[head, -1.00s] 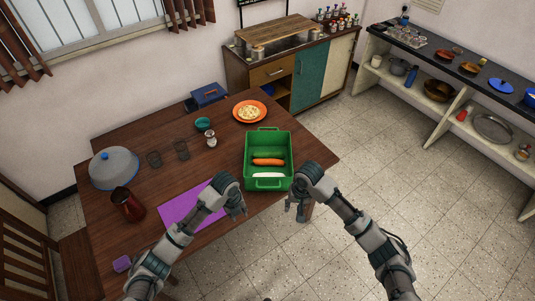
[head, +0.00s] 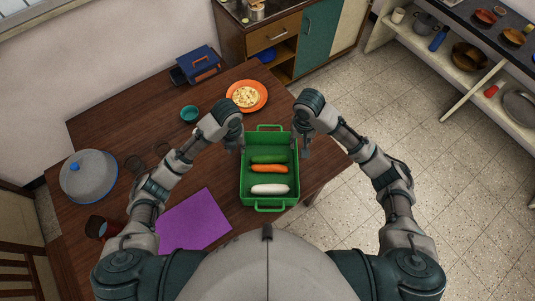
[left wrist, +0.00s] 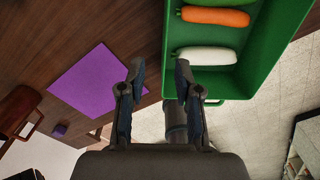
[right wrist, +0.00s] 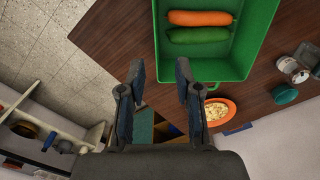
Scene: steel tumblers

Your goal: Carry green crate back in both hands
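The green crate (head: 268,205) sits upright near the right edge of the wooden table. It holds a green cucumber (head: 268,158), an orange carrot (head: 269,169) and a white radish (head: 270,189). My left gripper (head: 241,146) is at the crate's left side and my right gripper (head: 303,150) at its right side. In the left wrist view the fingers (left wrist: 160,72) are apart, with the crate wall (left wrist: 167,45) lined up between them. The right wrist view shows the same, fingers (right wrist: 160,72) apart around the line of the wall (right wrist: 156,40). I cannot tell whether either touches it.
A purple mat (head: 195,219), a lidded pot (head: 89,176) and a dark red jug (head: 103,228) stand left on the table (head: 130,120). An orange plate of food (head: 247,96) and a teal bowl (head: 189,114) are behind. Open floor (head: 400,140) lies to the right.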

